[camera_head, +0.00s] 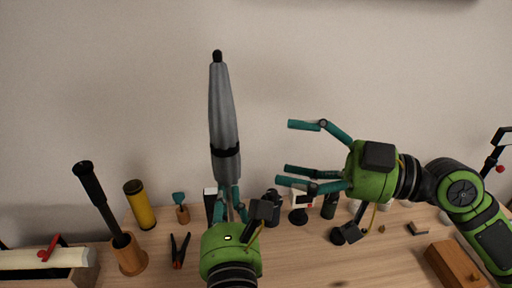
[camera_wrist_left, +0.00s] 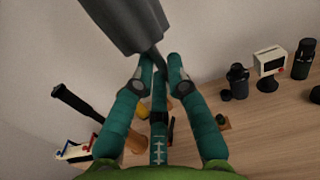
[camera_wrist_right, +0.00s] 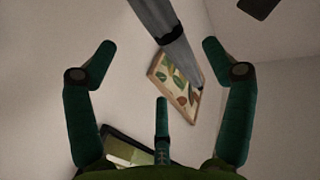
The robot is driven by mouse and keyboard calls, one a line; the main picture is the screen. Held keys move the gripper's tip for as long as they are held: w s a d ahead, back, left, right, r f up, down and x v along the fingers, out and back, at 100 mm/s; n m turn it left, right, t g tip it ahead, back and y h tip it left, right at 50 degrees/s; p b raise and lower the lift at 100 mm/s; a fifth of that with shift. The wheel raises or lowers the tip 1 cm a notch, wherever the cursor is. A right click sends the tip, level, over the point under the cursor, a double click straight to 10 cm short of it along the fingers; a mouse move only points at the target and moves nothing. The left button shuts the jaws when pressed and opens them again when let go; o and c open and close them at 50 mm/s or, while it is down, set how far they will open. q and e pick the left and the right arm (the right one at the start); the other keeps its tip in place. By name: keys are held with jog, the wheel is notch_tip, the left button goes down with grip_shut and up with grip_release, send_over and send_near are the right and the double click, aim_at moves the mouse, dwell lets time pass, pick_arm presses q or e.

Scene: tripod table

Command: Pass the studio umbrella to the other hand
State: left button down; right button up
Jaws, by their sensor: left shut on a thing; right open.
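The studio umbrella (camera_head: 222,110) is a closed grey canopy with a black strap and a black tip, held upright above the table. My left gripper (camera_head: 229,192) is shut on its lower end; in the left wrist view the fingers (camera_wrist_left: 160,65) close around the thin shaft below the grey canopy (camera_wrist_left: 122,22). My right gripper (camera_head: 295,153) is open and empty to the right of the umbrella, with its fingers pointing toward it. In the right wrist view the umbrella (camera_wrist_right: 165,35) passes beyond the spread fingers (camera_wrist_right: 160,60), apart from them.
The space above the table between the grippers is clear.

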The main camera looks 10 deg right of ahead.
aim_at(227, 147)
jog(key=x, duration=1.1)
jog(key=shift+w, duration=0.1)
jog(key=c, duration=1.4)
pick_arm(q)
jog(key=c, duration=1.2)
grip_release()
pick_arm(e)
jog(key=shift+o, duration=0.2)
pick_arm(q)
jog(key=shift+o, duration=0.2)
jog(key=shift+a, duration=0.1)
pick_arm(e)
jog(key=shift+d, duration=0.1)
